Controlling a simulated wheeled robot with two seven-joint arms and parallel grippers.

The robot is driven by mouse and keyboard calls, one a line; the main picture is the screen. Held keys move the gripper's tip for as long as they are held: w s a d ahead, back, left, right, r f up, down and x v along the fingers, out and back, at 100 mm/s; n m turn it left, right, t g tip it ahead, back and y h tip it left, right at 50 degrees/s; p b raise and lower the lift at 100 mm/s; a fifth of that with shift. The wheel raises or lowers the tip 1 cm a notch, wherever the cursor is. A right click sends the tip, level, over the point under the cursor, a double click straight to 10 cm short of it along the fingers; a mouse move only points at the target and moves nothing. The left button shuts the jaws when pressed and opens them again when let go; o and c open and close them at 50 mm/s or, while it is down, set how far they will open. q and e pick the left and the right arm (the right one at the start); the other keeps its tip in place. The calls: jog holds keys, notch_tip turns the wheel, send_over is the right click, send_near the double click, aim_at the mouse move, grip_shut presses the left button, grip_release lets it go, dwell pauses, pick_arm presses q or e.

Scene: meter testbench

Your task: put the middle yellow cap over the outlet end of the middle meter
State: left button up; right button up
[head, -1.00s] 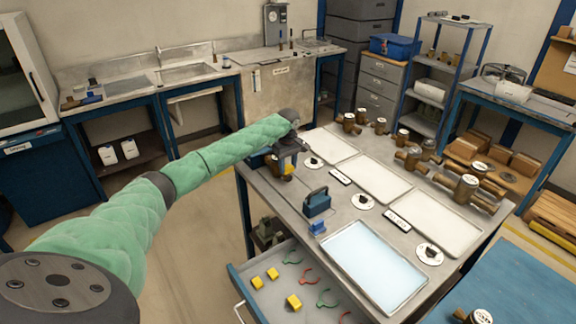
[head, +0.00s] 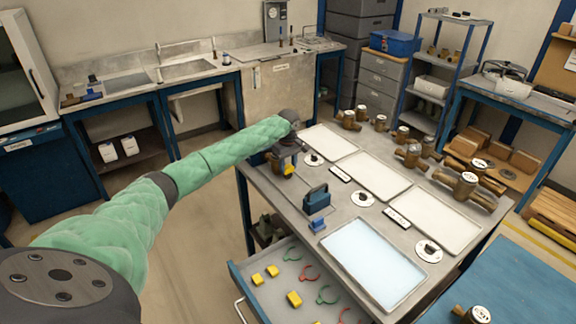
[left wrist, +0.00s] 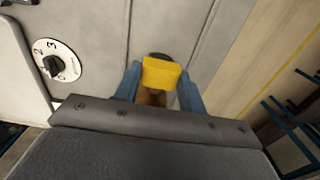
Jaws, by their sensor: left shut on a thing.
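My left gripper (head: 287,166) is shut on a yellow cap (head: 288,171) over the far left corner of the bench. In the left wrist view the cap (left wrist: 160,73) sits between the two blue fingers. A brownish, brass-like part (left wrist: 152,97) shows just below the cap there, mostly hidden; I cannot tell whether they touch. In the head view a brown metal piece (head: 272,158) shows beside the gripper, largely covered by it. Several brass meters (head: 410,155) stand along the bench's far right side. My right gripper is out of view.
Pale trays (head: 378,176) and numbered dials (head: 363,199) lie on the bench (head: 330,190). The open drawer (head: 262,298) holds yellow caps (head: 294,299) and green and red rings (head: 309,273).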

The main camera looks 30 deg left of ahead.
pick_arm(q)
jog(key=shift+f, duration=0.9)
jog(key=o, duration=1.3)
jog(key=shift+r, duration=0.1)
jog(key=shift+r+p, duration=2.45)
jog(key=shift+p, duration=0.25)
jog(key=shift+r, duration=1)
jog(key=shift+f, duration=0.1)
